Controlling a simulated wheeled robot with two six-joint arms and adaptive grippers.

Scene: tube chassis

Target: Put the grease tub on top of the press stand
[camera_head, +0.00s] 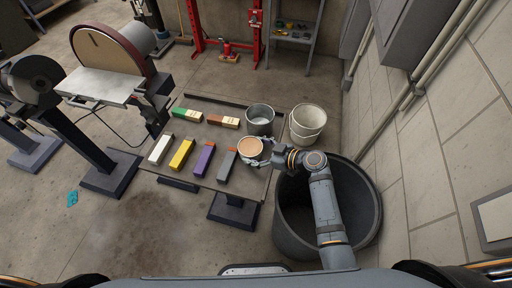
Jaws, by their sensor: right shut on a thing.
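The grease tub (250,147) is a small, light, round tub with a tan top, upright at the right part of a low, floor-coloured surface in the middle of the view. My right gripper (264,154) is shut on it from its right side, and the fingers hide part of its wall. I cannot tell whether the tub's base touches anything. A red press frame (257,30) stands at the back. I cannot tell for sure which part is the press stand. My left gripper is out of view.
Several coloured bars, including a yellow one (182,154), lie left of the tub. A metal bucket (260,121) and a white bucket (306,125) stand behind it. A large dark bin (369,225) is under my right arm. A disc sander (108,58) stands left.

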